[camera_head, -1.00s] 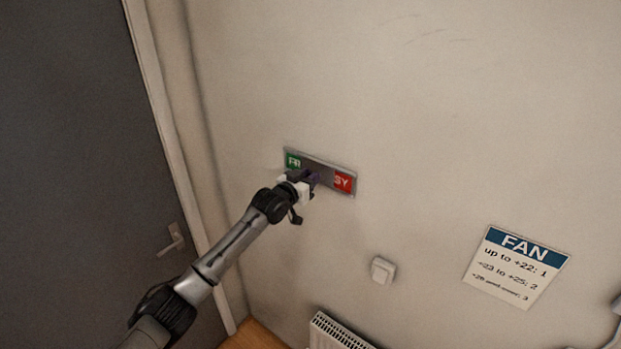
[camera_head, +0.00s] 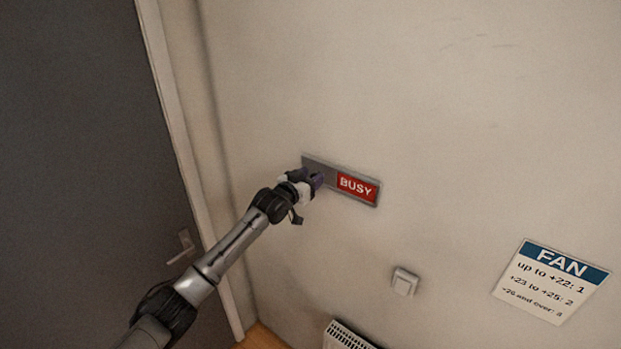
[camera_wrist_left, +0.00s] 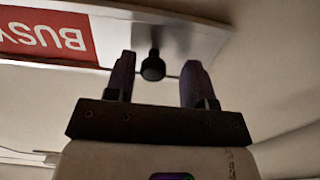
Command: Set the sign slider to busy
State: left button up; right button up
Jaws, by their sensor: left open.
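The sign (camera_head: 366,199) is a narrow grey plate on the wall. The panel also appears upside down in the left wrist view (camera_wrist_left: 45,35). My left gripper (camera_head: 314,178) is at the left half of the sign. In the left wrist view its two purple fingers (camera_wrist_left: 156,78) are open, one on each side of a black knob (camera_wrist_left: 153,66) on the slider, with gaps to both sides. My right gripper is not in view.
A white wall switch (camera_head: 405,282) is below the sign. A FAN notice (camera_head: 552,281) hangs to the lower right. A radiator (camera_head: 345,337) is at the bottom. A dark door with a handle (camera_head: 182,247) is at the left.

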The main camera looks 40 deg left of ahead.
pick_arm(q)
jog(key=shift+d, duration=0.1)
jog(key=s+b, duration=0.3)
jog(key=s, duration=1)
jog(key=shift+s+b, duration=0.4)
